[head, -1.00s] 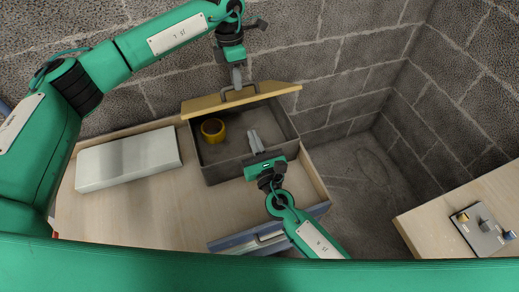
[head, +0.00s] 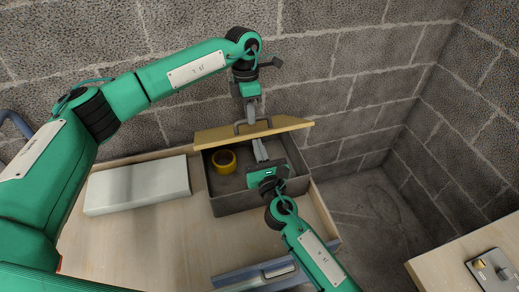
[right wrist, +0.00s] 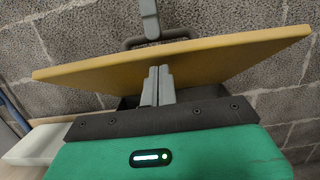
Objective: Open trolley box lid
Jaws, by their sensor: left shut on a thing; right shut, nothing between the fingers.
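The trolley box (head: 262,199) is a grey open-topped box on the wooden trolley top. Its yellowish lid (head: 290,124) is raised and tilted at the box's far side, and the inside shows. My left gripper (head: 251,117) is shut on the lid's dark handle (head: 238,126), which also shows in the right wrist view (right wrist: 133,43). My right gripper (head: 259,143) is shut and empty over the box, its fingertips close to the lid. In the right wrist view its fingers (right wrist: 157,85) overlap the lid (right wrist: 235,52); I cannot tell whether they touch.
A yellow ring (head: 224,168) lies inside the box at the left. A pale flat case (head: 138,185) lies on the trolley top (head: 150,240), left of the box. Block walls stand behind and right. Another wooden surface (head: 440,268) with a grey plate (head: 492,270) is at lower right.

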